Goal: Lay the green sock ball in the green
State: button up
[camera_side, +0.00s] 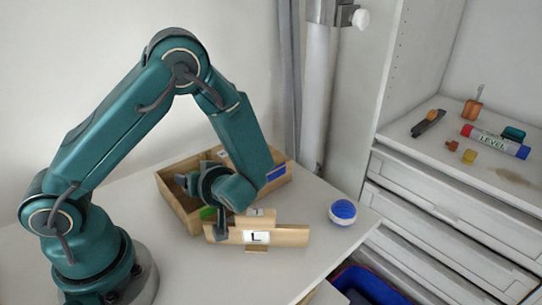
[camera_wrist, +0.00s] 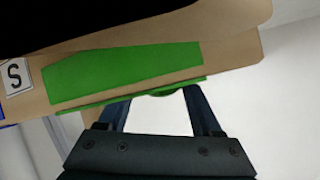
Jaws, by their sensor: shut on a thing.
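In the side view my gripper (camera_side: 221,228) is low at the front left of the open wooden box (camera_side: 176,203). A small green patch (camera_side: 208,213) shows beside it, but I cannot tell whether it is ball or panel. My wrist hides much of the box inside.
A pole, shelf (camera_side: 500,165) and drawers (camera_side: 440,210) stand at right.

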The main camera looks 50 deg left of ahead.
jog(key=o, duration=1.4)
jog(key=shift+c, duration=0.2)
jog(key=shift+r, duration=0.55)
jog(key=s+d+r+m+t+h, duration=0.2)
jog(key=s+d+r+m+h, duration=0.1)
jog(key=d+r+m+h, duration=0.2)
jog(key=s+d+r+m+t+h, duration=0.2)
jog(key=d+r+m+h, duration=0.4)
jog(key=d, duration=0.3)
jog(key=shift+s+r+m+t+h, duration=0.15)
jog(key=shift+s+m+t+h, duration=0.3)
jog(key=shift+m+h, duration=0.35)
